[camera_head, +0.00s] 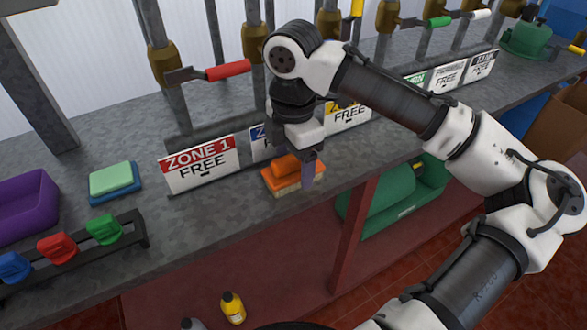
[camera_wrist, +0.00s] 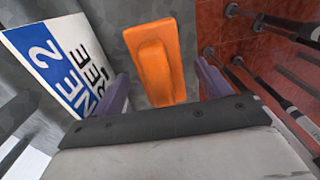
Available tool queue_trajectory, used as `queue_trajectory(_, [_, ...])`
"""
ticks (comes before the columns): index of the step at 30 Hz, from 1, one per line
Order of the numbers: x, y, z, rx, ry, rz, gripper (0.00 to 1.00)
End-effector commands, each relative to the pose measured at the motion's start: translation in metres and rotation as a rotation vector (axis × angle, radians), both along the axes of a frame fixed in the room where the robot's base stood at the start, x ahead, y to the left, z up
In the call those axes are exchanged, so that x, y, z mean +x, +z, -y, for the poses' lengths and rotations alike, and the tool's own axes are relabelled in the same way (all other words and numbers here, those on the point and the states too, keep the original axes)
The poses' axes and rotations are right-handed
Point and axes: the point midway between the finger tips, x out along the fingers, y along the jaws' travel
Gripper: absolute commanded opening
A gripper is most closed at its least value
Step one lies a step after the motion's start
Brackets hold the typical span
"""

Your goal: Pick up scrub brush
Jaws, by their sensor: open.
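The scrub brush (camera_head: 280,185) has an orange handle and back over pale bristles. It lies on the grey bench near the front edge, below the zone signs. In the wrist view the orange brush (camera_wrist: 158,62) is seen from above, between and beyond the fingers. My gripper (camera_head: 308,172) points down at the brush, with one finger showing in front of its right side; the other finger is hidden. In the wrist view my gripper (camera_wrist: 160,90) is open, with a purple-grey finger on either side and nothing held. I cannot tell whether the fingers touch the brush.
Zone signs, including the red ZONE 1 sign (camera_head: 199,164), stand just behind the brush. A green and blue sponge (camera_head: 115,181), a purple bin (camera_head: 27,206) and a rack of coloured clips (camera_head: 72,245) lie left. Pipes with valves rise behind. The bench front drops to a red floor.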

Motion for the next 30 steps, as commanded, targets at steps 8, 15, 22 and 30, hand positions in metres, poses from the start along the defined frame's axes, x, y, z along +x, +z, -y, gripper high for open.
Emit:
queue_trajectory(8, [0.000,0.000,0.000,0.001,0.000,-0.001,0.46])
queue_trajectory(15, [0.000,0.001,0.000,0.001,0.000,-0.001,0.26])
queue_trajectory(22, [0.000,0.003,0.000,0.001,-0.001,0.001,0.25])
queue_trajectory(30, [0.001,0.036,-0.001,0.002,0.001,0.002,0.25])
